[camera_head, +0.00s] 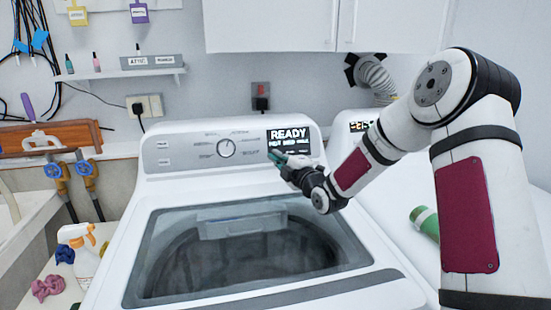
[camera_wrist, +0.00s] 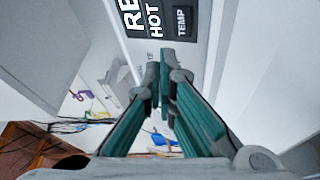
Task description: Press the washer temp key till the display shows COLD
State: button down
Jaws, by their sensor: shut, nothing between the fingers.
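The white washer (camera_head: 300,185) stands in the middle of the head view, its dark glass lid shut. Its display (camera_head: 288,139) reads READY in large letters, with a smaller line starting with HOT below. In the wrist view the display (camera_wrist: 133,18) is turned on its side and shows part of READY and HOT. The TEMP key (camera_wrist: 182,20) is a dark labelled block beside it. My gripper (camera_head: 277,157) is shut and empty, in front of the panel just below the display. In the wrist view my gripper's fingertips (camera_wrist: 165,60) lie just below the TEMP key; whether they touch the panel I cannot tell.
A round dial (camera_head: 226,148) sits left of the display. A second white machine with a lit display (camera_head: 359,126) stands to the right, partly behind my arm. A green bottle (camera_head: 426,222) lies on it. A spray bottle (camera_head: 85,255) stands at the lower left.

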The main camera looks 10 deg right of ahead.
jog(key=shift+w+f+b, duration=0.3)
jog(key=shift+w+b, duration=0.3)
jog(key=shift+w, duration=0.15)
jog(key=shift+w+f+b, duration=0.25)
jog(key=shift+w+b, duration=0.3)
jog(key=shift+w, duration=0.2)
jog(key=shift+w+f+b, duration=0.25)
jog(key=shift+w+b, duration=0.45)
jog(key=shift+b, duration=0.25)
dwell(1.0)
jog(key=shift+s+r, duration=0.1)
jog(key=shift+s, duration=0.05)
jog(key=shift+s+r, duration=0.2)
jog(key=shift+s, duration=0.35)
jog(key=shift+s+r+p, duration=0.3)
jog(key=shift+s+p, duration=0.05)
jog(key=shift+s, duration=0.45)
jog(key=shift+s+r+p, duration=0.25)
jog(key=shift+s+p, duration=0.05)
jog(key=shift+s, duration=0.5)
jog(key=shift+s+r+p, duration=0.3)
jog(key=shift+s+p, duration=0.05)
jog(key=shift+s, duration=0.45)
jog(key=shift+r, duration=0.1)
